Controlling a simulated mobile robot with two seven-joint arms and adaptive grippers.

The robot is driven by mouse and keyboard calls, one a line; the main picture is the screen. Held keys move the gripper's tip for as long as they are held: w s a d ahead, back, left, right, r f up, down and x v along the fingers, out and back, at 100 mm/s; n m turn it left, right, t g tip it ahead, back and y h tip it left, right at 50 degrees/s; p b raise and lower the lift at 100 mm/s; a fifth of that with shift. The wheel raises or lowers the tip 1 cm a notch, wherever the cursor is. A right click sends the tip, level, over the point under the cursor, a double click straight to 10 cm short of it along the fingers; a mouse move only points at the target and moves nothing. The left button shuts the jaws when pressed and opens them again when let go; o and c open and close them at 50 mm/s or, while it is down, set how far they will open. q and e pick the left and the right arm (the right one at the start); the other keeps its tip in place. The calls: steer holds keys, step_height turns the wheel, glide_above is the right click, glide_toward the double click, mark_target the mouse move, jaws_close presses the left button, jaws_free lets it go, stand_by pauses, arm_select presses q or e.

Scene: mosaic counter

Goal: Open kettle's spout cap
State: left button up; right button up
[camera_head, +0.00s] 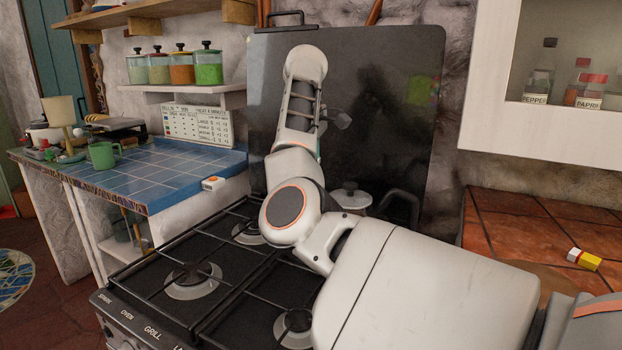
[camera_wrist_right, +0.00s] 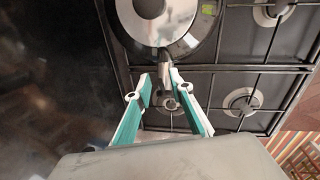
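The kettle (camera_head: 351,197) stands on the stove, its body partly hidden behind my right arm; its dark handle (camera_head: 402,200) rises on the right. In the right wrist view, the round steel kettle (camera_wrist_right: 178,22) is at the top and its spout (camera_wrist_right: 166,60) points down toward my right gripper (camera_wrist_right: 160,78). The teal-lined fingers are apart, with the spout tip between or just beyond their tips; contact cannot be told. The spout cap is not clear. In the head view the right fingers are mostly hidden behind the arm. My left gripper is not in view.
The black stove (camera_head: 180,278) has raised grates and burners. A dark upright panel (camera_head: 395,90) stands close behind it. A blue-tiled counter (camera_head: 150,170) with a green mug (camera_head: 103,155) lies left. A brown-tiled counter (camera_head: 530,235) lies right, under a white cabinet (camera_head: 540,130).

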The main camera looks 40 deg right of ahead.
jaws_close()
steer(key=shift+s+d+f+t+y, duration=0.1)
steer(key=shift+s+f+t+y, duration=0.15)
steer(key=shift+t, duration=0.45)
steer(key=shift+s+d+f+t+y, duration=0.15)
steer(key=shift+f+t+y, duration=0.2)
steer(key=shift+t, duration=0.35)
steer(key=shift+s+f+m+t+y+b, duration=0.2)
steer(key=shift+f+t+y, duration=0.15)
steer(key=shift+t, duration=0.5)
steer(key=shift+s+f+m+t+y+b, duration=0.1)
steer(key=shift+f+t+y+b, duration=0.2)
steer(key=shift+t, duration=0.55)
steer(key=shift+o, duration=0.8)
jaws_free()
steer(key=shift+r, duration=0.1)
step_height(320, 180, up, 10)
